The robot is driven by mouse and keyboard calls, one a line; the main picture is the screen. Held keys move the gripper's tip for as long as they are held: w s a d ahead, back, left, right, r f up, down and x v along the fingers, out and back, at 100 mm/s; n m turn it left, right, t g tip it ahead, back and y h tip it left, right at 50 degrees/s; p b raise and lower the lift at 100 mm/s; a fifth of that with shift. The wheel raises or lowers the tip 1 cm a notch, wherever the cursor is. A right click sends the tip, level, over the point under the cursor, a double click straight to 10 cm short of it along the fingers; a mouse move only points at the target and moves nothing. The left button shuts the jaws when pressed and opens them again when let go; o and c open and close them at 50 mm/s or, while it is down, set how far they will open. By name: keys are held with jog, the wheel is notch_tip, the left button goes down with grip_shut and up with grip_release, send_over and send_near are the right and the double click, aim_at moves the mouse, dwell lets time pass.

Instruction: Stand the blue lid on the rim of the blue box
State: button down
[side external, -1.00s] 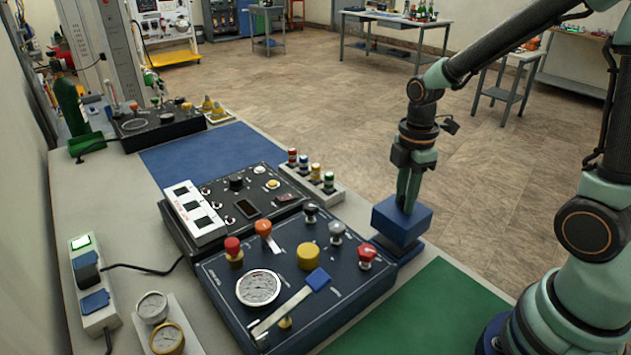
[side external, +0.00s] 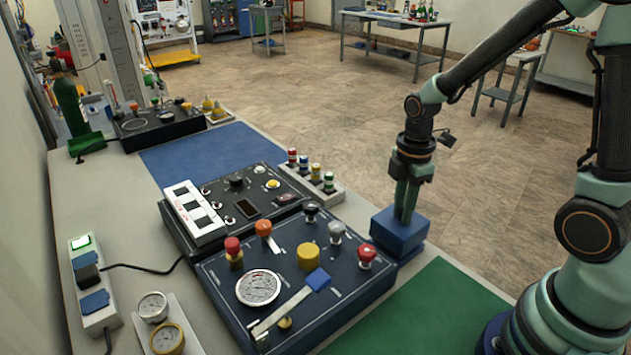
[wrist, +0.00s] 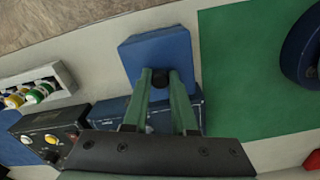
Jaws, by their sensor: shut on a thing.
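The blue lid (side external: 402,236) is a square blue block in the side view, by the right corner of the front console. It also shows in the wrist view (wrist: 158,50), with a small dark knob on top between my fingers. My gripper (side external: 404,216) is shut on the lid from above; its two green fingers converge at the knob in the wrist view (wrist: 160,80). The blue box (side external: 411,259) shows only as a low blue edge beneath the lid; the rest is hidden. I cannot tell whether the lid touches the rim.
The dark front console (side external: 300,280) with knobs, a gauge and a lever stands left of the lid. A rack of coloured caps (side external: 312,178) stands behind it. The green mat (side external: 430,312) in front is clear, as is the blue mat (side external: 210,153) at the back.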

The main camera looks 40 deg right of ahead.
jog(key=shift+f, duration=0.7)
jog(key=c, duration=0.6)
grip_release()
jog(key=shift+c, duration=0.2)
jog(key=s+a+r+m+t, duration=0.2)
jog(key=r+m, duration=0.5)
jog(key=r, duration=0.2)
jog(key=s+a+r+m+t, duration=0.2)
jog(key=r+m+t, duration=0.1)
jog(key=r+m, duration=0.4)
jog(key=shift+r+t, duration=0.3)
jog(key=shift+r, duration=0.55)
